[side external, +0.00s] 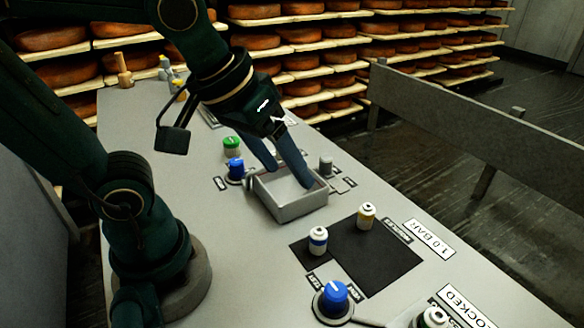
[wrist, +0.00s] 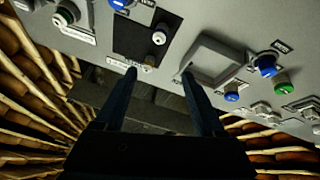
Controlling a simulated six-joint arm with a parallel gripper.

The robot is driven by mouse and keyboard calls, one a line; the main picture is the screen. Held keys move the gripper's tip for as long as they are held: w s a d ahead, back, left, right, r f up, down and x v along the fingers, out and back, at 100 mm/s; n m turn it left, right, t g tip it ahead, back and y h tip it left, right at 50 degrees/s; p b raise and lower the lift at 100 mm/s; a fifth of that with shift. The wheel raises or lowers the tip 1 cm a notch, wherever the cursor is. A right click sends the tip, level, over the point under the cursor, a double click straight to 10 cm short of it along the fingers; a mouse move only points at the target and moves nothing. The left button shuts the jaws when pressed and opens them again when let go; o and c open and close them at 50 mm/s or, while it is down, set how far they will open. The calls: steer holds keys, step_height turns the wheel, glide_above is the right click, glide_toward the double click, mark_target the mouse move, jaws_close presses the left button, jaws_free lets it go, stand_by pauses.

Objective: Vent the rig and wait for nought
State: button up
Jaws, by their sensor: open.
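A blue knob (side external: 335,297) with a white pointer line sits on a dark round base at the near edge of the bench; the small labels beside it are too small to read surely. A second blue knob (side external: 236,168) stands left of the grey tray, with a green knob (side external: 231,146) behind it. A white sign (side external: 428,240) reads 1.0 BAR. Another sign (side external: 465,306) at the lower right reads LOCKED. My gripper (side external: 291,177) is open and empty, its fingers pointing down over the tray, apart from both blue knobs. The wrist view shows its spread fingers (wrist: 159,74).
The grey tray (side external: 298,212) looks empty. A dark pad (side external: 372,262) bears a blue-banded bottle (side external: 318,240) and a yellow-banded bottle (side external: 367,215). A rail (side external: 470,125) and cheese shelves lie beyond the bench.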

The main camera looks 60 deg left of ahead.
mark_target(335, 291)
steer(key=d+f+g, duration=0.1)
steer(key=d+f, duration=0.2)
steer(key=w+d+f+g, duration=0.1)
steer(key=d+f+g, duration=0.1)
steer(key=d+f, duration=0.2)
steer(key=w+d+f+g, duration=0.1)
steer(key=d+f+g, duration=0.1)
steer(key=d+f, duration=0.1)
steer(key=shift+d+f+m, duration=0.3)
steer(key=shift+d+m, duration=0.1)
steer(key=shift+d, duration=0.25)
steer(key=shift+s+d+f, duration=0.1)
steer(key=shift+s+f, duration=0.1)
steer(key=shift+f, duration=2.5)
jaws_close()
